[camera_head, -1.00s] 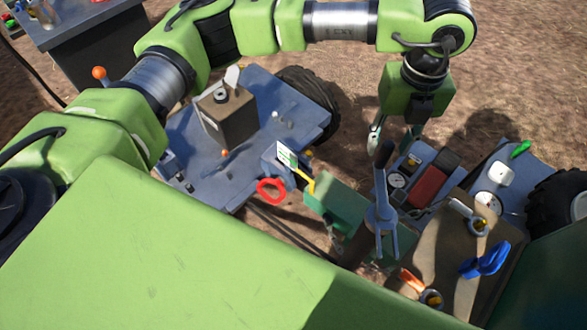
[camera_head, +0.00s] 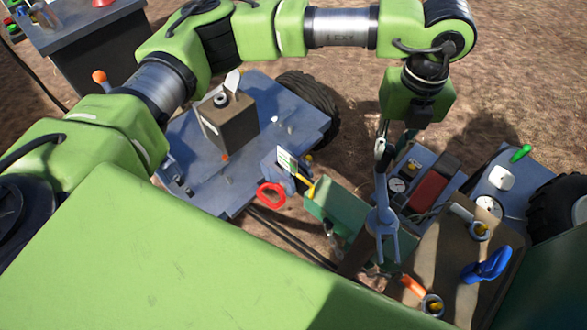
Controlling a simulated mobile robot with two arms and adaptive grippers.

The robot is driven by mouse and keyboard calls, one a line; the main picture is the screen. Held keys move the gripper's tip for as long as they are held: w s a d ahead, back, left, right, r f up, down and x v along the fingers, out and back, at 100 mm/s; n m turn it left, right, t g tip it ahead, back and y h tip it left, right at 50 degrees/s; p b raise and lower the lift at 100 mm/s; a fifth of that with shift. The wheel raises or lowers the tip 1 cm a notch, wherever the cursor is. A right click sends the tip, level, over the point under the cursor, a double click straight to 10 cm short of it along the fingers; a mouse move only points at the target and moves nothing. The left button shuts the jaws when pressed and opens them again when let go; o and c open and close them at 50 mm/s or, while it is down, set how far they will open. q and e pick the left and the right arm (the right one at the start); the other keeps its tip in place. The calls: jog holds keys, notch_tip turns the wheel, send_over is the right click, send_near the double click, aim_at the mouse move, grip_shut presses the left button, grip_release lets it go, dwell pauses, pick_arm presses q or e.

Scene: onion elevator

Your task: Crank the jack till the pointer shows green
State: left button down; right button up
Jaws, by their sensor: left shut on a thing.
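My left gripper (camera_head: 381,150) hangs from the green arm at centre right. It is shut on the upper end of the blue-grey crank handle (camera_head: 382,190), whose grip is largely hidden by the fingers. The crank stands up by the green jack body (camera_head: 335,207). A yellow pointer (camera_head: 307,186) sticks out at the jack's left end, beside a small white and green scale plate (camera_head: 286,160). The picture is too small to tell which mark the pointer shows. My right gripper is out of view.
A red ring (camera_head: 271,195) sits left of the pointer. A blue cart deck (camera_head: 245,165) with a brown box (camera_head: 229,120) lies to the left. At right are a red box (camera_head: 430,188), gauges and a blue handle (camera_head: 486,266). Bare ground lies behind.

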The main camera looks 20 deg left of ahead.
pick_arm(q)
jog(key=shift+w+d+m+b, duration=0.2)
jog(key=shift+d+m+b, duration=0.45)
jog(key=shift+d+m, duration=0.05)
jog(key=shift+w+d+m+b, duration=0.1)
jog(key=shift+d+m+b, duration=0.6)
jog(key=shift+d+m, duration=0.15)
jog(key=shift+d+m+b, duration=0.6)
jog(key=shift+d+m, duration=0.1)
jog(key=shift+m, duration=0.15)
